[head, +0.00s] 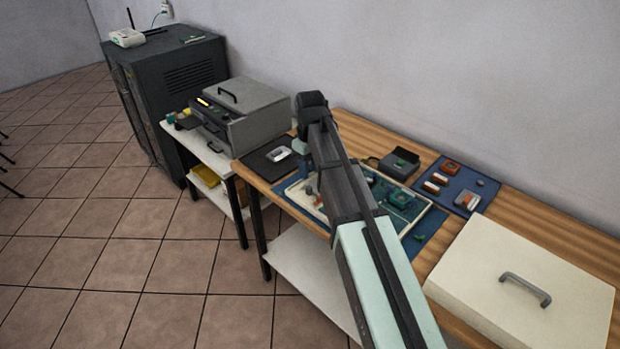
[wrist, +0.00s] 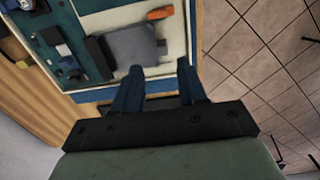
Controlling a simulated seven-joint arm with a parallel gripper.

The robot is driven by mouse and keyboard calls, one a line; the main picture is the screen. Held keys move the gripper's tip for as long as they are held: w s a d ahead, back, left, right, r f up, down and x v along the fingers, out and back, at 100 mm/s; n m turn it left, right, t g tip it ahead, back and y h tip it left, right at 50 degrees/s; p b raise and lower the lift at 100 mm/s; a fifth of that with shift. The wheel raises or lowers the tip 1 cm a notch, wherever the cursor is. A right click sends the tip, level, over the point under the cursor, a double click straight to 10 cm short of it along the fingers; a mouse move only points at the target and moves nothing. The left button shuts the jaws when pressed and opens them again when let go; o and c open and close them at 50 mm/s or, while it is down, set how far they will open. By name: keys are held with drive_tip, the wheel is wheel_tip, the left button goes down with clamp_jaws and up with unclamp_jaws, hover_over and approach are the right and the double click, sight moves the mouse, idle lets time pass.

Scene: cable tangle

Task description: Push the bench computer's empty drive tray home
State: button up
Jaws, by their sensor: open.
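The bench computer looks to be the open cream case (head: 428,214) with teal boards on the wooden bench. Its cream rim (wrist: 182,50) also shows in the wrist view. A grey, flat, squarish part (wrist: 132,48) lies inside near that rim, beside a dark block. It may be the drive tray, but I cannot tell for sure, nor how far it is slid in. My gripper (wrist: 161,70) is open and empty, its two dark blue fingers apart over the case edge near the grey part. In the head view my arm hides the gripper and part of the case.
A cream lid with a handle (head: 515,285) lies at the right of the bench. A blue mat (head: 470,180) with small parts and a dark open box (head: 400,160) lie behind the case. A grey machine (head: 255,110) stands on a side table. Tiled floor (wrist: 250,50) lies beyond the bench edge.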

wheel_tip(320, 180, up, 7)
idle(0.4)
idle(1.3)
